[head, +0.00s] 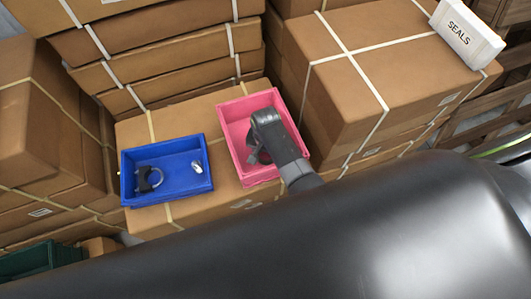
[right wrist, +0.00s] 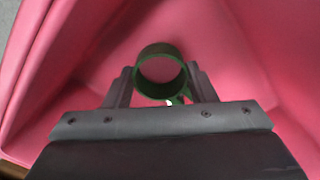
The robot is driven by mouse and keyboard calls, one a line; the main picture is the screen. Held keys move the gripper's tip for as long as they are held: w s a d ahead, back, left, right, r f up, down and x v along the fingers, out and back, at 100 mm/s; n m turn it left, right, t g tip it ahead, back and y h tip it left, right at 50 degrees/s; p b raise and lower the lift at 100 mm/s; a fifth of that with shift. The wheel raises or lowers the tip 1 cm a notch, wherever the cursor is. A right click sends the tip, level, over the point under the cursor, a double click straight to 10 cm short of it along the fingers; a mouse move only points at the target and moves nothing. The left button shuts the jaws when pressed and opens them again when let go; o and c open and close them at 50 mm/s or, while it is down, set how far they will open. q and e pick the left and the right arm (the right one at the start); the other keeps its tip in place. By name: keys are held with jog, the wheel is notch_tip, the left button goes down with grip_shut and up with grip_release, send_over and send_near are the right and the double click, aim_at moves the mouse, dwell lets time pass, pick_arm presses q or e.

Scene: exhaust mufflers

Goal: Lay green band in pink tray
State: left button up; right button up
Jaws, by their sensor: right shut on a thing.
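The pink tray (head: 235,111) stands on a cardboard box in the middle of the head view. My right arm reaches into it from the lower right, and my right gripper (head: 262,157) is inside the tray's outline, mostly hidden by the arm. In the right wrist view the green band (right wrist: 161,50), a dark green ring, sits between the two fingers of my right gripper (right wrist: 160,84), which is shut on it. Pink tray walls and floor (right wrist: 240,60) surround it. I cannot tell whether the band touches the tray floor. My left gripper is not in view.
A blue tray (head: 165,200) stands left of the pink tray, holding a dark clamp-like ring (head: 149,179) and a small silvery piece (head: 197,166). Strapped cardboard boxes (head: 350,90) rise behind and to the right. A white SEALS box (head: 466,35) lies on top at the right.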

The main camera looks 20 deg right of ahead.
aim_at(266, 154)
jog(key=o, duration=1)
jog(key=shift+f, duration=0.1)
notch_tip(266, 154, up, 12)
jog(key=p, duration=1.3)
